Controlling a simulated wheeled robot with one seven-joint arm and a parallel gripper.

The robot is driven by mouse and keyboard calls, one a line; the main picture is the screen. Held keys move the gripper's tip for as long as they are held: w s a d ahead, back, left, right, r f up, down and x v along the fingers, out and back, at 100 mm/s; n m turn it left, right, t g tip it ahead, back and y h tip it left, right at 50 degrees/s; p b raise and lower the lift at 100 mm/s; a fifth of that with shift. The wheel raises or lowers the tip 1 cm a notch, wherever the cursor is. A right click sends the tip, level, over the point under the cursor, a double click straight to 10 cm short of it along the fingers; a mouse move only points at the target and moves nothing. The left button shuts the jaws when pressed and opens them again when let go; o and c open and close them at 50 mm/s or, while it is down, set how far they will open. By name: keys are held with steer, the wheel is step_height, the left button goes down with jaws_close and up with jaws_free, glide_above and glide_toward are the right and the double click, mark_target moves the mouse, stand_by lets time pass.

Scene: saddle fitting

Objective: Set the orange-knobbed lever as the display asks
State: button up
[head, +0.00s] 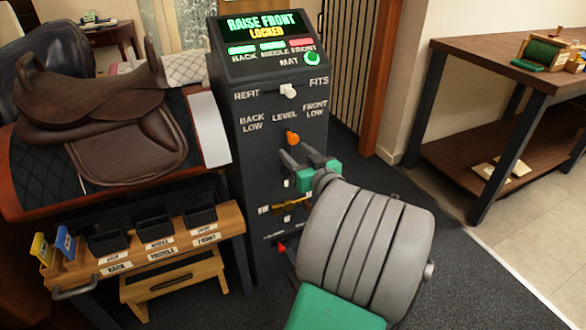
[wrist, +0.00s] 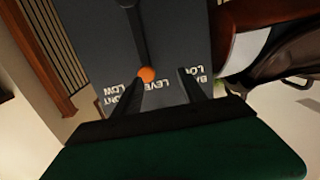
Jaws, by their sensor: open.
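The orange-knobbed lever (head: 292,138) is on the dark console's front, its knob just below the word LEVEL, between BACK LOW and FRONT LOW. The console's display (head: 262,26) reads RAISE FRONT, LOCKED. Below it the BACK and MIDDLE lights are green, FRONT is red and MAT is green. My gripper (head: 294,154) is open and empty, its fingers pointing at the console just below the knob. In the wrist view, upside down, the orange knob (wrist: 147,74) is close to the left fingertip of my gripper (wrist: 162,79); contact cannot be told.
A white-knobbed switch (head: 288,91) sits above, between REFIT and FITS. A brass handle (head: 290,204) and a red knob (head: 281,247) are lower, partly behind my arm. A saddle (head: 100,110) and a bench with labelled bins (head: 155,229) stand left. A wooden table (head: 505,55) stands right.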

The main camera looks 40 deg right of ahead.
mark_target(295, 139)
steer(key=shift+m+h, duration=0.4)
steer(key=shift+h, duration=0.1)
steer(key=w+d, duration=0.1)
steer(key=w, duration=0.1)
steer(key=w+d, duration=0.1)
steer(key=w, duration=0.1)
steer(key=w+d, duration=0.2)
steer(key=shift+d+r, duration=0.1)
steer(key=shift+r, duration=0.05)
jaws_close()
stand_by(0.9)
